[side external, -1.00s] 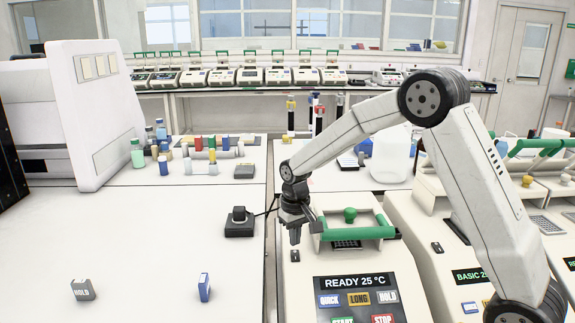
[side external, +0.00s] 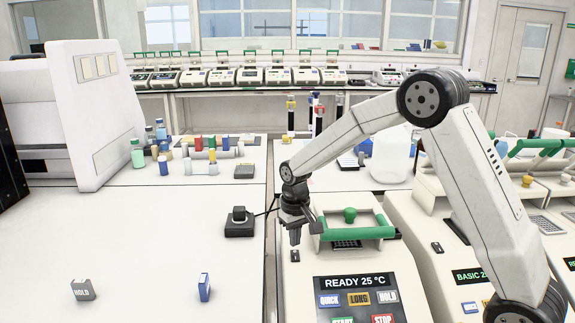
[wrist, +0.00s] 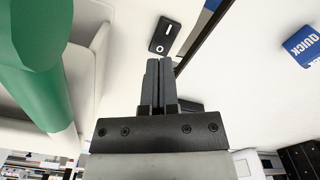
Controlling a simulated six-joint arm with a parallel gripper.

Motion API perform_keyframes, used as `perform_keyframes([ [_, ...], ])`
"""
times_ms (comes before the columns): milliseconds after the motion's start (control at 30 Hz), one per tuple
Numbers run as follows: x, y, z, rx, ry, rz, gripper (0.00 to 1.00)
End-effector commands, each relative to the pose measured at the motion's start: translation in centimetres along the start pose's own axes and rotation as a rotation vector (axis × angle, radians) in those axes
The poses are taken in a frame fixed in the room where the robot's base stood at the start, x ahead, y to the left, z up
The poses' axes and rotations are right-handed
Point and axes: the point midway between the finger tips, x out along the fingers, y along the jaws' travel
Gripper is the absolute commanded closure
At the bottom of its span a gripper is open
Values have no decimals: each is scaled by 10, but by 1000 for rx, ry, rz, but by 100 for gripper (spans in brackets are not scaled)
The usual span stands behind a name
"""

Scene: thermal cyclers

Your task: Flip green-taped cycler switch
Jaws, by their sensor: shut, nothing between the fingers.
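The nearest cycler (side external: 308,290) is cream with a green bar handle (side external: 358,233), a green knob and a lit READY 25 °C display. Its small black rocker switch (side external: 295,256) sits on the top left, in front of the handle. The switch also shows in the wrist view (wrist: 165,35), with white marks on it. My gripper (side external: 295,240) is shut and empty, pointing down just behind and above the switch. In the wrist view the closed fingertips (wrist: 159,64) are just short of the switch, apparently not touching it. I see no separate strip of green tape.
The green handle (wrist: 35,70) is close beside my fingers in the wrist view. More cyclers (side external: 440,240) stand to the right. A black adapter with a cable (side external: 239,224) lies left. Loose HOLD (side external: 83,290) and blue (side external: 204,287) key blocks lie on the open white bench.

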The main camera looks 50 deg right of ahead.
Motion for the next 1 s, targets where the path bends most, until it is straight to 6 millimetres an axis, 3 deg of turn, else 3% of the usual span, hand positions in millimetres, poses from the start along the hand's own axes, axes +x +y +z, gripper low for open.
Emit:
perform_keyframes([
  [1000, 11, 0, 0, 0, -1, 0, 100],
])
